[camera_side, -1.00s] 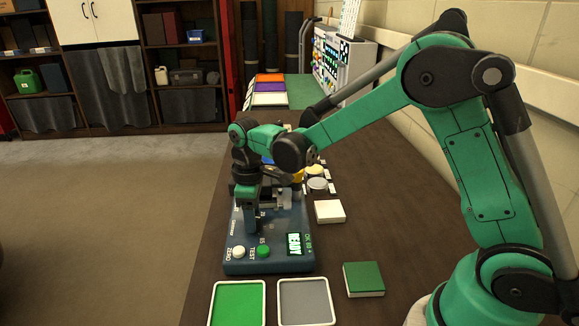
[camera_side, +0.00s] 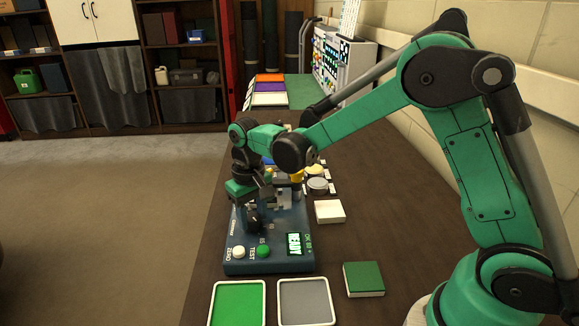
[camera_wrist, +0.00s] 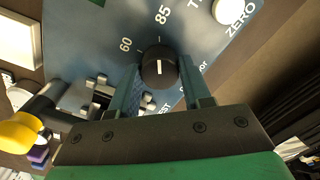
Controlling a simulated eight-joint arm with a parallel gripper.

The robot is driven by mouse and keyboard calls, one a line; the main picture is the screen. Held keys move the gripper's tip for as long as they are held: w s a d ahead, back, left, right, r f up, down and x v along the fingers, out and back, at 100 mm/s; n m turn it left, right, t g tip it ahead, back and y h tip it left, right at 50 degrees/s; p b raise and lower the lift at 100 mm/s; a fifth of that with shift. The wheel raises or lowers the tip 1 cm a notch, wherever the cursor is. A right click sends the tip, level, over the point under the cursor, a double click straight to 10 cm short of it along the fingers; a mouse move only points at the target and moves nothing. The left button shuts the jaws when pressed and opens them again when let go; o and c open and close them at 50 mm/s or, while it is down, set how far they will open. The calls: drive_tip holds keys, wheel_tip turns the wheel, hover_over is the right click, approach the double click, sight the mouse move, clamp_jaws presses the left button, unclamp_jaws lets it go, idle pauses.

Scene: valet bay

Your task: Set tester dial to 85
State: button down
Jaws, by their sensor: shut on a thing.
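The tester (camera_side: 280,262) is a blue-grey box on the bench with a lit READY display (camera_side: 294,244). It has a white ZERO button (camera_side: 238,252) and a green TEST button (camera_side: 263,251). In the wrist view the black dial (camera_wrist: 158,68) has a short white mark on top; marks 60 and 85 are printed on the panel (camera_wrist: 85,35) beyond it. The mark's exact setting is hard to read, but it lies roughly toward 85. My gripper (camera_wrist: 160,82) is shut on the dial, a finger at each side.
A green tray (camera_side: 238,284) and a grey tray (camera_side: 304,282) lie in front of the tester. A green block (camera_side: 364,279) and a white block (camera_side: 329,211) lie to its right. Round-topped items (camera_side: 317,185) stand behind. The bench's right side has bare room.

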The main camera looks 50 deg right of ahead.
sight(254, 217)
idle(0.4)
drive_tip(key=shift+c, duration=2)
unclamp_jaws()
drive_tip(key=shift+r, duration=2.8)
drive_tip(key=shift+s+r, duration=0.1)
drive_tip(key=shift+r, duration=0.05)
drive_tip(key=s+d+r+n+t, duration=0.1)
drive_tip(key=s+d+r+t, duration=0.1)
drive_tip(key=s+t, duration=0.5)
drive_tip(key=s+r, duration=0.1)
drive_tip(key=s, duration=0.3)
drive_tip(key=shift+s+d+r, duration=0.15)
drive_tip(key=shift+d+r, duration=0.05)
drive_tip(key=shift+r, duration=0.1)
